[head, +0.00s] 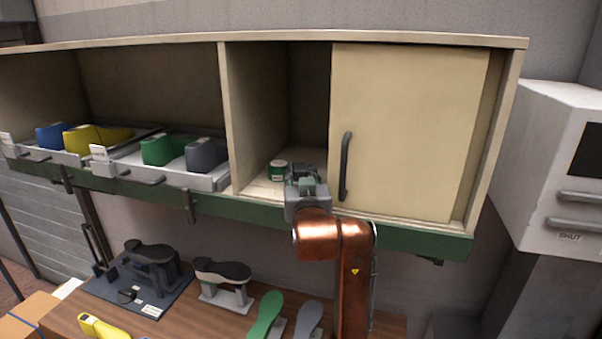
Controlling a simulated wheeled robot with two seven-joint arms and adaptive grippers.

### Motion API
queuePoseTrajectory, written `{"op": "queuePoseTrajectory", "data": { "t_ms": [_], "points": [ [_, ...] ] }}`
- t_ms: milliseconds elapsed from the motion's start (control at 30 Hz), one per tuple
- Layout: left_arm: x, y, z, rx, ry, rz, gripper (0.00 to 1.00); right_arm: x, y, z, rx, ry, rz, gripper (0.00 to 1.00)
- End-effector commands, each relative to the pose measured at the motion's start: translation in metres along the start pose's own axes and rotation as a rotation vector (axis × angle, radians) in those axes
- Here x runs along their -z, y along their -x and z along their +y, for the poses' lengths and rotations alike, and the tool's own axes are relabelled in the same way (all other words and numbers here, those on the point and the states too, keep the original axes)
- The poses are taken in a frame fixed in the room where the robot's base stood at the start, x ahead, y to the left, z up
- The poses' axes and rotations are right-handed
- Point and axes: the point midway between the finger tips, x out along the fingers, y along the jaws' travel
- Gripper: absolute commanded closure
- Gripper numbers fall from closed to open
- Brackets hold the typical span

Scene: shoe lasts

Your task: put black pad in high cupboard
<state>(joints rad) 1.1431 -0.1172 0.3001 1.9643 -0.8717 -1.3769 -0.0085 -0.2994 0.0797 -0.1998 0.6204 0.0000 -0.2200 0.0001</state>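The high cupboard (415,130) is a pale wooden wall unit with a sliding door and a dark handle. Its left part is open. A small green tin with a pale lid (277,170) stands on the cupboard floor, left of the gripper. My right gripper is not in view.
Left of a divider, grey trays (160,180) hold blue, yellow, green and grey lasts. Below, a wooden table (205,325) carries black-topped forms on stands (222,270), a dark board (140,290) and coloured lasts. A white box (555,150) stands right.

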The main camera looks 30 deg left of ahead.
Motion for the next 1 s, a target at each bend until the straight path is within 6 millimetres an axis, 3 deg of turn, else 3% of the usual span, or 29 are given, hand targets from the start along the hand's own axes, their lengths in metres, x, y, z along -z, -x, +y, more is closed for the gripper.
{"op": "queuePoseTrajectory", "data": {
  "t_ms": [433, 1000],
  "points": [
    [0.007, 0.001, 0.0, 0.0, 0.0, 0.0, 0.64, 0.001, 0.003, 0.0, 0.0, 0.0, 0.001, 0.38],
    [0.005, 0.105, 0.001, -0.003, 0.002, 0.002, 0.64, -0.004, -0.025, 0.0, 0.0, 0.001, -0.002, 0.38]
  ]
}}
